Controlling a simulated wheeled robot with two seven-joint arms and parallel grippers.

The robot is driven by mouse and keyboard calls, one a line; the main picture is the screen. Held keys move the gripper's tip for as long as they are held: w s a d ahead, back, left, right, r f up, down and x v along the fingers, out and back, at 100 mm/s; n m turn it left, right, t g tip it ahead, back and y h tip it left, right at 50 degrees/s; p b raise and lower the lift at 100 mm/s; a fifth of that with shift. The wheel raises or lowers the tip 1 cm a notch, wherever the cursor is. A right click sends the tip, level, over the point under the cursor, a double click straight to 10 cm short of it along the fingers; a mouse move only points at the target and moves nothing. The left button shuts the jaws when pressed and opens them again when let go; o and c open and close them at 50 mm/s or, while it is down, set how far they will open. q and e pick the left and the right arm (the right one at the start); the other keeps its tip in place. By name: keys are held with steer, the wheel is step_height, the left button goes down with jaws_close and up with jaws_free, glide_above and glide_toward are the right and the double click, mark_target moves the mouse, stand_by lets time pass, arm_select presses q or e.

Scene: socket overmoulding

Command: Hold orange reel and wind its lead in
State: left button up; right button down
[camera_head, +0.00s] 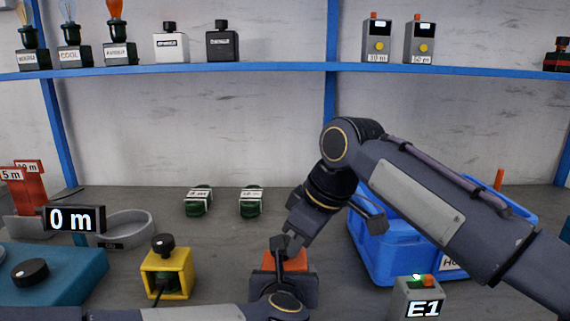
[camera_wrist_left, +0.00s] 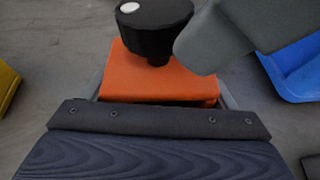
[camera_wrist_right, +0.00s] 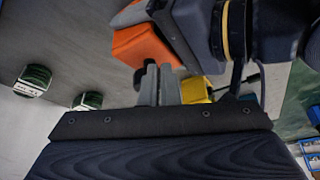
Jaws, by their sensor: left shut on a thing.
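The orange reel (camera_head: 291,262) is a small orange block at the front middle of the bench. Its black knob with a white dot (camera_wrist_left: 150,30) stands on top. My left gripper (camera_wrist_left: 160,88) is shut on the reel, with a finger at each side of the body. My right gripper (camera_wrist_right: 158,75) is shut, its two fingers close together. In the left wrist view a grey part of my right gripper (camera_wrist_left: 215,45) is right beside the knob and seems to touch it. The reel's lead cannot be made out; my arms hide part of the reel.
A yellow reel (camera_head: 168,270) stands left of it and a blue bin (camera_head: 385,255) right. An E1 box (camera_head: 420,299) with a green light is in front of the bin. Two green coils (camera_head: 198,201) lie behind. A 0 m display (camera_head: 73,219) stands at left.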

arm_select(q)
steer(key=shift+a, duration=0.1)
arm_select(e)
steer(key=r, duration=0.5)
steer(key=shift+w+a+r, duration=0.1)
steer(key=shift+a+r, duration=0.1)
steer(key=shift+r, duration=0.15)
steer(key=shift+w+d+f, duration=0.35)
steer(key=shift+w+f, duration=0.05)
steer(key=shift+f, duration=0.55)
steer(key=shift+w+d+f, duration=0.35)
steer(key=shift+w+f, duration=0.05)
steer(key=shift+f, duration=0.55)
steer(key=shift+w+d+f, duration=0.35)
steer(key=shift+w+f, duration=0.05)
steer(key=shift+f, duration=0.55)
steer(key=shift+a, duration=0.45)
arm_select(q)
steer(key=shift+d, duration=0.2)
arm_select(e)
steer(key=shift+a, duration=0.2)
